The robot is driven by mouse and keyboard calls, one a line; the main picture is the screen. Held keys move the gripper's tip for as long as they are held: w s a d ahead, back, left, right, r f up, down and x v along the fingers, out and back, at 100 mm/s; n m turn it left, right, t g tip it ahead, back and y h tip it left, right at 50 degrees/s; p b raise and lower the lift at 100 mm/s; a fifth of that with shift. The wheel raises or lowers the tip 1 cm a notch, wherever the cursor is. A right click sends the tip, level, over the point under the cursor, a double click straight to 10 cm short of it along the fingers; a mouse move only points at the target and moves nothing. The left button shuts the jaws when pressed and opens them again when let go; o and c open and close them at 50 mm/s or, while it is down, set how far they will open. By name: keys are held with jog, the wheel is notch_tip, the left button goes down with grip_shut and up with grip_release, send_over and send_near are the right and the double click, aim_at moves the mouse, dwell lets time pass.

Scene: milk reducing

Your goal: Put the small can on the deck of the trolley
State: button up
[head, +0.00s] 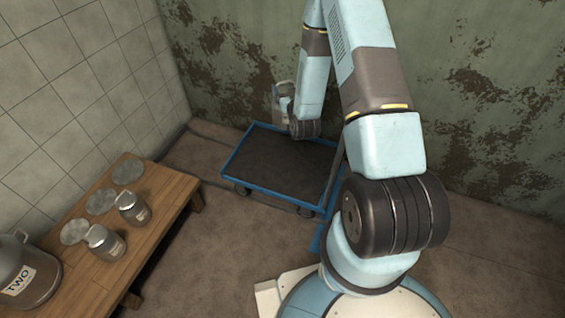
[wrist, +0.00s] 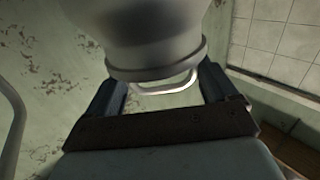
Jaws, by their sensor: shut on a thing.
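The trolley (head: 262,190) stands by the back wall in the head view, with a blue rim and a bare dark deck. My gripper (head: 280,92) is beyond the trolley's far edge in that view, partly hidden by my wrist. The can's body fills the top of that view and looks clear of the trolley. I cannot make out the held can in the head view.
A wooden bench (head: 165,190) at left bears two small metal cans (head: 133,208) (head: 106,243), several round grey discs (head: 128,172) and a large can marked TWO (head: 30,275). A grey tube (wrist: 12,120) shows at the wrist view's left. Floor between bench and trolley is clear.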

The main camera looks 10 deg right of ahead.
aim_at(286, 120)
jog(key=shift+n+y, duration=0.5)
jog(key=shift+y, duration=0.3)
jog(key=f, duration=0.4)
jog(key=s+f, duration=0.1)
jog(key=f, duration=0.8)
jog(key=shift+s+a+f, duration=0.3)
jog(key=s+f+y, duration=0.1)
jog(key=s+f, duration=0.2)
jog(key=f, duration=0.4)
jog(key=s+f, duration=0.3)
jog(key=f, duration=0.4)
jog(key=w+d+f, duration=0.1)
jog(key=w+f, duration=1.2)
jog(key=shift+w+d+n, duration=0.2)
jog(key=shift+d+n, duration=0.05)
jog(key=shift+n, duration=0.15)
jog(key=o, duration=1.9)
jog(key=shift+s, duration=0.1)
jog(key=shift+c, duration=0.2)
